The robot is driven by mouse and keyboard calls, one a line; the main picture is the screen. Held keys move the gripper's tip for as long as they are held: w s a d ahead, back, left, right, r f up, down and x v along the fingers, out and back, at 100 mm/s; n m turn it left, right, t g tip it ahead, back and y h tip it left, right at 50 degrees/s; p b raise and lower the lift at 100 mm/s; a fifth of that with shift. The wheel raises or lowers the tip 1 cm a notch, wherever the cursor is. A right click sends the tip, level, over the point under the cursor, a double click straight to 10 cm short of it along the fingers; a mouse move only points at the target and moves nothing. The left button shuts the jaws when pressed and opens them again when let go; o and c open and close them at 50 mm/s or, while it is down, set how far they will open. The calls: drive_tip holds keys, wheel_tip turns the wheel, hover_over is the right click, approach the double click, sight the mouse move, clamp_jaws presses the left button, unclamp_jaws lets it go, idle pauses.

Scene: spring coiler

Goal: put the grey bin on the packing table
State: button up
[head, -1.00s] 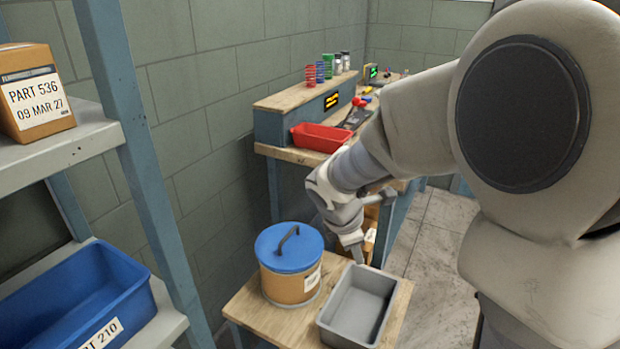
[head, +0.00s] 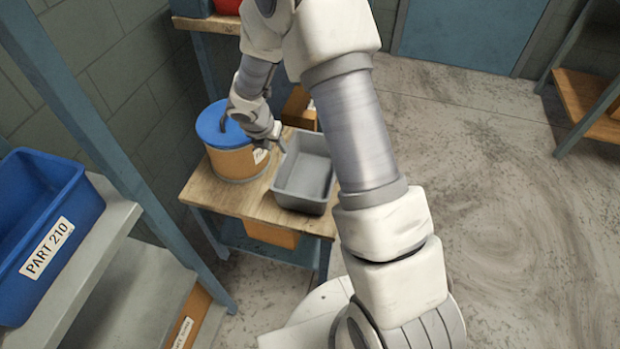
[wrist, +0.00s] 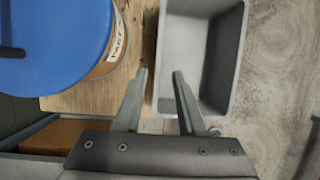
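The grey bin (head: 304,175) is an empty, open rectangular tub on a small wooden table (head: 225,198), right of a blue-lidded drum. My gripper (head: 279,140) is at the bin's far left rim in the head view. In the wrist view, my gripper (wrist: 160,73) has its fingers apart. One finger is outside the grey bin's (wrist: 205,50) left wall and the other overlaps its inside. I cannot tell whether either touches the wall. No table is marked as the packing table.
The drum (head: 235,160) stands close left of the bin. A brown box (head: 298,105) is behind it. A shelf with a blue bin (head: 45,225) stands at left. A workbench (head: 205,22) is partly visible at the top. The floor (head: 500,190) at right is clear.

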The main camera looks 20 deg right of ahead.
drive_tip(key=b, duration=0.2)
hover_over(286, 167)
drive_tip(key=a, duration=0.1)
wheel_tip(286, 167, down, 6)
drive_tip(key=b+x, duration=0.1)
drive_tip(key=x, duration=0.2)
drive_tip(key=b+x, duration=0.1)
drive_tip(key=shift+s+f+b, duration=0.3)
drive_tip(key=shift+s, duration=0.05)
drive_tip(key=shift+w+d+f, duration=0.15)
drive_tip(key=shift+w+f, duration=0.05)
drive_tip(key=shift+f, duration=0.15)
drive_tip(key=shift+c, duration=0.2)
clamp_jaws()
drive_tip(key=shift+r, duration=0.1)
